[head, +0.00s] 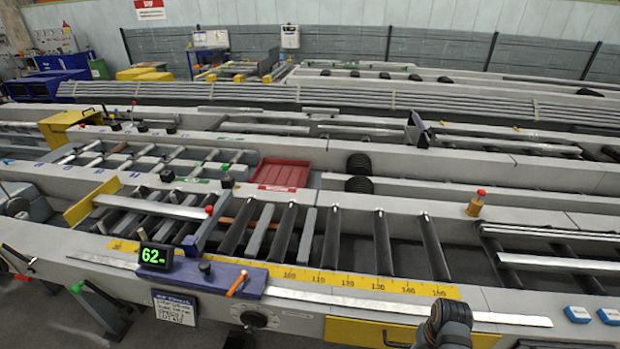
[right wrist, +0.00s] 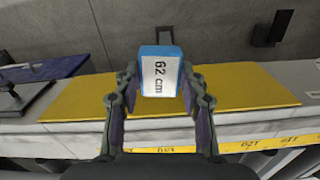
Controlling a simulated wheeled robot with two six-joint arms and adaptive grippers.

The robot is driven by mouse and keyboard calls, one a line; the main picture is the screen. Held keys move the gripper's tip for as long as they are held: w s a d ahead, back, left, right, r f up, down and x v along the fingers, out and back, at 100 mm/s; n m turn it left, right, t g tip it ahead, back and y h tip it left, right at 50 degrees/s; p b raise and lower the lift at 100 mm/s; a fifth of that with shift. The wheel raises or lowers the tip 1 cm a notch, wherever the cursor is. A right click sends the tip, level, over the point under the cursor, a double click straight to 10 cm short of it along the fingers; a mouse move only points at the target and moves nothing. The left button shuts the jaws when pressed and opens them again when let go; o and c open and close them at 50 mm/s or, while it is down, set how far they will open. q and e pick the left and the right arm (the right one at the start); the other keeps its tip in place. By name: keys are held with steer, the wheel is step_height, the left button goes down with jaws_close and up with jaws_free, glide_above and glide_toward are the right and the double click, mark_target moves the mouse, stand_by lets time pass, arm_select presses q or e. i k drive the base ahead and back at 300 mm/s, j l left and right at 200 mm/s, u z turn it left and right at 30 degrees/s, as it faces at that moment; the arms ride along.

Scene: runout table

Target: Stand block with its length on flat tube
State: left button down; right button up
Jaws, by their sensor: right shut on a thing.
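In the right wrist view my right gripper (right wrist: 160,90) is shut on a blue block (right wrist: 160,51) with a white label reading "62 cm". The block is held between the fingertips, above or in front of a yellow panel (right wrist: 70,97); the gap cannot be told. In the head view, flat silver lengths lie on the rollers at the left (head: 150,206) and at the right (head: 560,263). Which is the flat tube is not clear. Only a dark part of my right arm shows at the bottom of the head view. My left gripper is not in view.
Two blue blocks (head: 577,314) (head: 611,316) sit at the right front edge. A display (head: 155,256) reads 62 by a purple stop (head: 215,276). A yellow scale (head: 340,281) runs along the table. A red tray (head: 279,174) lies behind the rollers.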

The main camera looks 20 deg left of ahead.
mark_target(155, 205)
steer(key=j+u, duration=0.15)
steer(key=j, duration=0.55)
steer(key=j+u, duration=0.15)
steer(key=j, duration=0.55)
steer(key=j+u, duration=0.15)
steer(key=j, duration=0.6)
steer(key=j+u, duration=0.15)
steer(key=j, duration=0.55)
steer(key=i+j+u, duration=0.15)
steer(key=j, duration=0.55)
steer(key=k, duration=0.05)
